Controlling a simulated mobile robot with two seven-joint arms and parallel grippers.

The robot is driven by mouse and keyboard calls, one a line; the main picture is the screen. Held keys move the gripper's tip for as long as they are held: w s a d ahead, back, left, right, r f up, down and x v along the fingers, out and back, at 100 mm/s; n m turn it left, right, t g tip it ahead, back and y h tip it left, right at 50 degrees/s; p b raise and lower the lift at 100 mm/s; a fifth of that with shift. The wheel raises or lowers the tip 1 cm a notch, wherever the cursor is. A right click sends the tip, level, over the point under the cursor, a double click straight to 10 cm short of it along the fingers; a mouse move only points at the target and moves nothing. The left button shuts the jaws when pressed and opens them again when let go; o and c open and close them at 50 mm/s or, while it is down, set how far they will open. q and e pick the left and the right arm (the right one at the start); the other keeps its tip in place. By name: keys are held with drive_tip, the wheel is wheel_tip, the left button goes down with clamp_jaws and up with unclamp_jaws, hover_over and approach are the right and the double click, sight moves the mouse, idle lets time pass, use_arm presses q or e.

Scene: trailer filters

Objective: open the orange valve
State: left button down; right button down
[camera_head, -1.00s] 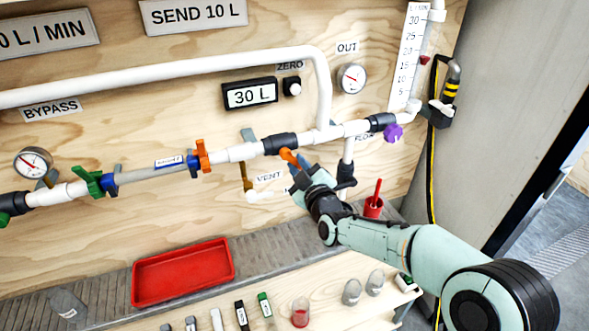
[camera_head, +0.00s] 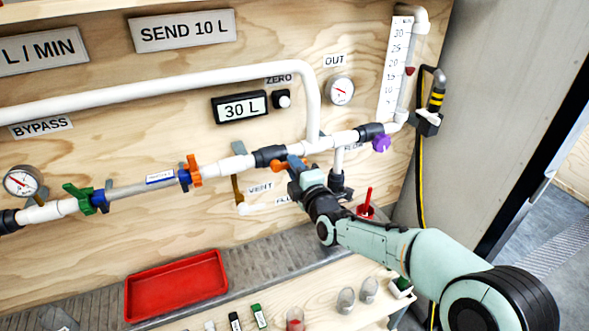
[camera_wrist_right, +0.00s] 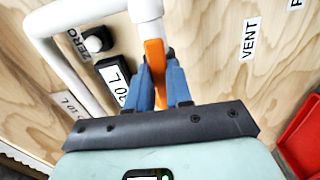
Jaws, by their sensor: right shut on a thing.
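My right gripper (camera_head: 290,168) is shut on an orange lever (camera_head: 279,165) just below the white pipe, right of a black coupling (camera_head: 269,155). In the right wrist view, the blue fingers of this gripper (camera_wrist_right: 158,72) stand on either side of the orange lever (camera_wrist_right: 155,52), which lies beneath a white pipe fitting (camera_wrist_right: 146,10). Part of the lever is hidden between the fingers. Another orange handle (camera_head: 190,171) stands upright further left on the pipe, beside a blue ring, with no gripper near it. My left gripper is not in view.
A purple knob (camera_head: 381,143) and a vertical flow scale (camera_head: 396,68) are to the right. A green handle (camera_head: 80,198) is at the left. A brass-coloured lever (camera_head: 237,188) hangs by the VENT label.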

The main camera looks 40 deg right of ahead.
drive_tip(key=shift+r+n, duration=0.15)
drive_tip(key=shift+n, duration=0.25)
drive_tip(key=c, duration=1)
unclamp_jaws()
drive_tip(key=b+v, duration=0.1)
drive_tip(key=v, duration=1.2)
drive_tip(key=shift+s+a, duration=0.15)
